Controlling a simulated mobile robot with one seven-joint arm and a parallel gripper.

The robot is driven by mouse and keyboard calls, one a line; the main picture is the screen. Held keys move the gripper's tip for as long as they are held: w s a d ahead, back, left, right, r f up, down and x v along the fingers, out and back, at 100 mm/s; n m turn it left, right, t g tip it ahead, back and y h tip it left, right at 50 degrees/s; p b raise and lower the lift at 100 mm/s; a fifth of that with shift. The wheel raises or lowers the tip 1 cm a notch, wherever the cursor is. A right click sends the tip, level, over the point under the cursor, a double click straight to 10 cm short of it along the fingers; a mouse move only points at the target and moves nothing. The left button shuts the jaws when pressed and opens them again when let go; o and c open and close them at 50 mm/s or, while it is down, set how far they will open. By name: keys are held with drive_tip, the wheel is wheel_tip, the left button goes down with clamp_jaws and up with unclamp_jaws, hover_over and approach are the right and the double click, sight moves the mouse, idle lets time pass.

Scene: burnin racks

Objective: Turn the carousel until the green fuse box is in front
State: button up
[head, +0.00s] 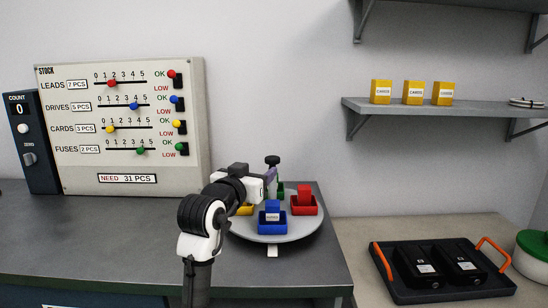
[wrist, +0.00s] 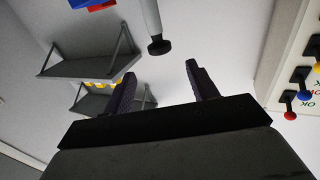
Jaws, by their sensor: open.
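The carousel (head: 304,227) is a round grey plate on the dark bench. A blue box (head: 272,222) is in front, by the white tag (head: 272,251). A red box (head: 304,204) is at right and a yellow box (head: 245,209) at left, partly behind my arm. The green fuse box (head: 281,188) is at the back, mostly hidden. A post with a black knob (head: 272,160) rises above the plate. My gripper (wrist: 160,70) is open and empty; in the wrist view the knob (wrist: 159,46) appears between and beyond its fingertips, apart from them.
A stock panel (head: 130,125) and a dark count unit (head: 30,142) stand at the back left. A shelf (head: 440,107) with yellow card boxes hangs at right. A black tray (head: 440,276) with orange handles lies on the right bench. The left bench top is clear.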

sight(270, 161)
drive_tip(key=p+x, duration=0.2)
drive_tip(key=x, duration=0.8)
drive_tip(key=shift+w, duration=0.15)
clamp_jaws()
